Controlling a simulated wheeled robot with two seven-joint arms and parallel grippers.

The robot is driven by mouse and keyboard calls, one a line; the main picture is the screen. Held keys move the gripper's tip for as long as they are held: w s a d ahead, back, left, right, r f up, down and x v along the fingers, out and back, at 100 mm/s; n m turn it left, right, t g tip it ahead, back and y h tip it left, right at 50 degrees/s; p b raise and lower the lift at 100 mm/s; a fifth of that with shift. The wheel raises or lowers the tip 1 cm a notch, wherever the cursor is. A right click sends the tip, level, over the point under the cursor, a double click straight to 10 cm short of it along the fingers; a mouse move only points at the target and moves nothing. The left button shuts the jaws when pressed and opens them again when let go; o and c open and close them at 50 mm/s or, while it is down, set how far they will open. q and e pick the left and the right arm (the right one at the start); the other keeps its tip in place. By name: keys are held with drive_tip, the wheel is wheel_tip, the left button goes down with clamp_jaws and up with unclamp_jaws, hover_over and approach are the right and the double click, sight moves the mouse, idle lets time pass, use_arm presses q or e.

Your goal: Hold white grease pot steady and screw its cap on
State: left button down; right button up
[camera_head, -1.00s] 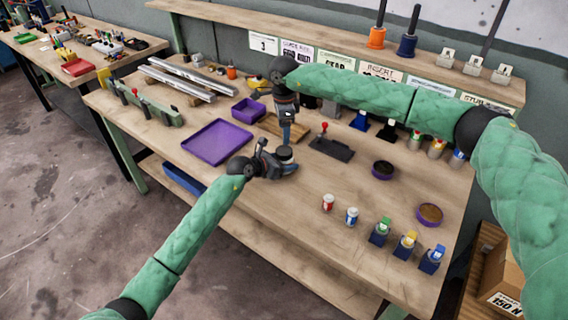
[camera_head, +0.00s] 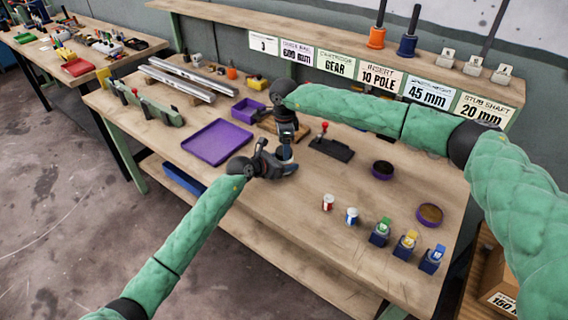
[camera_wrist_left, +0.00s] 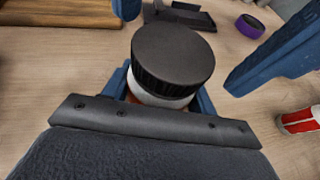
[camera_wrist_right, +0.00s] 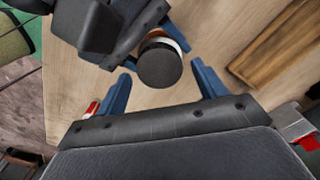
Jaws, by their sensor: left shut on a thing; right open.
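The white grease pot (camera_wrist_left: 160,98) stands upright in my left gripper (camera_head: 286,165), which is shut on it. Its black cap (camera_wrist_left: 173,52) sits on top of the pot, looking level; how far it is threaded cannot be told. The cap also shows in the right wrist view (camera_wrist_right: 160,66). My right gripper (camera_wrist_right: 163,88) is open and empty close to the pot, pointing down in the head view. Its blue fingers stand apart, either side of the cap in the right wrist view, not touching it.
A purple tray (camera_head: 218,142) lies left of the grippers. A dark plate with a red-knobbed lever (camera_head: 332,148) is to the right. A red-labelled can (camera_head: 328,202) and a blue-labelled can (camera_head: 352,215) stand in front. Bench space between them is clear.

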drive_tip(key=shift+f, duration=0.75)
drive_tip(key=c, duration=1)
drive_tip(key=shift+m, duration=0.8)
drive_tip(key=o, duration=1.2)
drive_tip(key=shift+c, duration=0.2)
drive_tip(key=shift+r, duration=0.1)
